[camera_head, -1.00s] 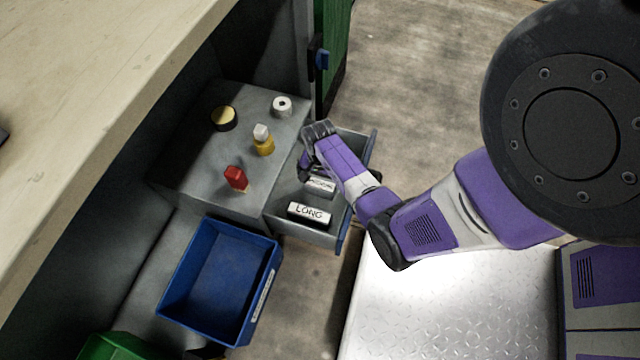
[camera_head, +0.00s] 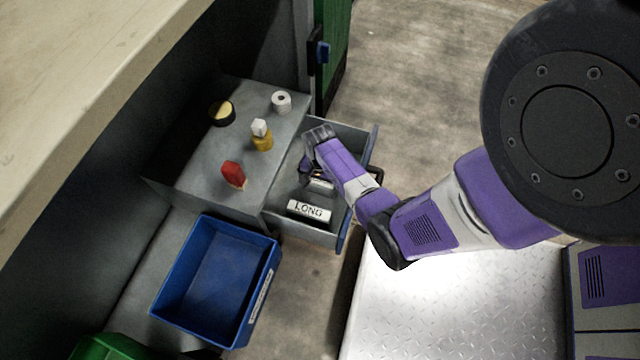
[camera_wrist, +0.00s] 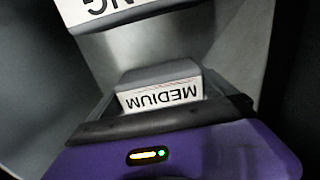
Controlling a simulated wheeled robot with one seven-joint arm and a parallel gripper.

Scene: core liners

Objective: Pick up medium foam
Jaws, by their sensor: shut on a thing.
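The medium foam (camera_wrist: 163,94) is a grey block with a white label reading MEDIUM, upside down in the wrist view. It is in the open grey drawer. My gripper (camera_head: 313,174) reaches down into the drawer and is shut on the medium foam. In the head view the gripper covers most of that block. In the wrist view the gripper's dark front edge lies across the near side of the block, and its fingertips are hidden. I cannot tell whether the block is clear of the drawer floor.
The block labelled LONG (camera_head: 309,211) lies in the drawer's near end, apart from the gripper. Drawer walls (camera_head: 371,146) surround the hand. The grey cabinet top (camera_head: 205,165) holds several small items. A blue bin (camera_head: 215,280) stands at the lower left.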

